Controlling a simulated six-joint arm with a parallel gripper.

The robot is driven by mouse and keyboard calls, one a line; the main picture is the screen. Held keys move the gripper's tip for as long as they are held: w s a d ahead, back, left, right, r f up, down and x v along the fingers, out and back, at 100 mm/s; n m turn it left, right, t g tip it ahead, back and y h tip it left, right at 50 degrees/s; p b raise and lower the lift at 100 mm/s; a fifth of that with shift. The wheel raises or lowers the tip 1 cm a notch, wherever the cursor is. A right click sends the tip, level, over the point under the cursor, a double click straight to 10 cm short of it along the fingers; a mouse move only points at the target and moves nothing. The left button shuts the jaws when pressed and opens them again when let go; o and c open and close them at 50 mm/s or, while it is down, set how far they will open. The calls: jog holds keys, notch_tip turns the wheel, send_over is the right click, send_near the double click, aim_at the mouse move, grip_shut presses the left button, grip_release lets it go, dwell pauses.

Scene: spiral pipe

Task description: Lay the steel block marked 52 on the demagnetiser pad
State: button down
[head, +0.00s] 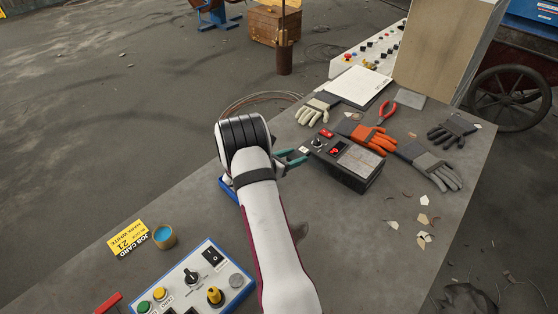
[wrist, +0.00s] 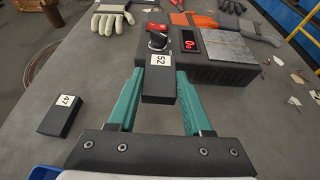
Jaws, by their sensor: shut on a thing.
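The steel block marked 52 (wrist: 158,97) is a dark block with a white number label. It sits between the teal fingers of my gripper (wrist: 158,80), which is shut on it. In the head view my gripper (head: 293,158) is just left of the demagnetiser, and the block is mostly hidden there. The demagnetiser (head: 347,178) is a dark box with a switch and a red display. Its grey pad (head: 360,160) is on the right part of its top and looks bare. In the wrist view the pad (wrist: 220,46) is beyond and right of the block.
A dark block marked 47 (wrist: 60,116) lies on the table at left. Gloves (head: 370,137), red pliers (head: 387,110) and pale scraps (head: 424,218) lie around the demagnetiser. A control panel (head: 195,283), a yellow job card (head: 128,239) and a small blue-topped pot (head: 164,236) are at the near left.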

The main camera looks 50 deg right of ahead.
jog(key=s+d+r+m+g+y, duration=0.15)
jog(key=s+d+r, duration=0.4)
jog(key=s, duration=0.65)
jog(key=s+d+r+m+g+h, duration=0.1)
jog(key=s+d+r+m+g, duration=0.4)
jog(key=s, duration=0.8)
jog(key=n+t, duration=0.2)
send_over(354, 163)
jog(key=shift+y, duration=0.25)
notch_tip(354, 163, down, 7)
jog(key=shift+s+d+f, duration=0.1)
jog(key=shift+s+f, duration=0.05)
notch_tip(354, 163, down, 4)
jog(key=shift+f, duration=0.1)
jog(key=shift+f, duration=0.1)
jog(key=shift+c, duration=1.6)
grip_release()
